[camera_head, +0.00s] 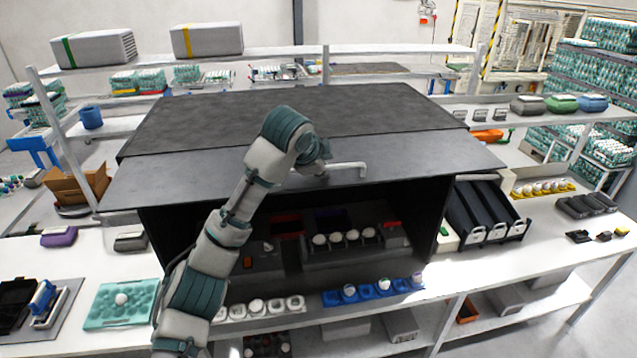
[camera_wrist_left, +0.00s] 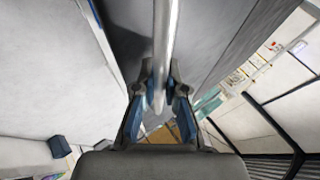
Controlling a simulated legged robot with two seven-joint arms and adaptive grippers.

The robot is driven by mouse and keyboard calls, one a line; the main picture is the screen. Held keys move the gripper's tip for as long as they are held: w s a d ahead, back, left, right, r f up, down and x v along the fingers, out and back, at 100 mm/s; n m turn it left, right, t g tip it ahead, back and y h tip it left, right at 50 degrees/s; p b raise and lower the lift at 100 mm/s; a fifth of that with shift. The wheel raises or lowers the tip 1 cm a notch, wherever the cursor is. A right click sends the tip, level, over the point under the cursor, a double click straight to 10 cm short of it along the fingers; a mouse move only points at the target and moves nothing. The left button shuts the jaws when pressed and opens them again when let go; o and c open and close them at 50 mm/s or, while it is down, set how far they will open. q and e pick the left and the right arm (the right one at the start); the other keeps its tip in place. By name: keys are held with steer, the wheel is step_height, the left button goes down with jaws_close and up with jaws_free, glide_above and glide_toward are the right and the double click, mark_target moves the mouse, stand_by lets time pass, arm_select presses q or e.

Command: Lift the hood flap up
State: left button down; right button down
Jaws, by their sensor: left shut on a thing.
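The dark grey hood flap (camera_head: 400,160) is raised and sticks out toward me over the open front of the hood (camera_head: 290,115). Its pale bar handle (camera_head: 348,166) is on the flap's upper face, near the middle. My left gripper (camera_head: 318,168) is at the left end of the handle, partly hidden behind my own wrist. In the left wrist view the two fingers of my left gripper (camera_wrist_left: 159,97) are closed around the light handle bar (camera_wrist_left: 165,45). The flap's grey surface (camera_wrist_left: 215,40) fills much of that view. My right gripper does not show.
Inside the hood, several white eggs (camera_head: 345,237) sit in a row on a device. A white egg tray (camera_head: 232,313) and a blue egg tray (camera_head: 372,292) lie at the front bench edge. Black bins (camera_head: 487,215) stand right of the hood, and a teal tray (camera_head: 108,312) lies left.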

arm_select(q)
steer(key=shift+w+d+r+g, duration=0.1)
steer(key=shift+r+g, duration=0.3)
steer(key=shift+r, duration=0.3)
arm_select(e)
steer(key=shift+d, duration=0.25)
arm_select(q)
steer(key=c, duration=1.6)
jaws_free()
steer(key=shift+o, duration=0.5)
steer(key=shift+w, duration=0.1)
steer(key=shift+d, duration=0.2)
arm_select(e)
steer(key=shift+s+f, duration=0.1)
arm_select(q)
steer(key=v, duration=1.1)
steer(key=shift+s+a+r, duration=0.2)
steer(key=shift+a+r, duration=0.05)
steer(key=shift+a, duration=0.05)
steer(key=shift+d, duration=0.1)
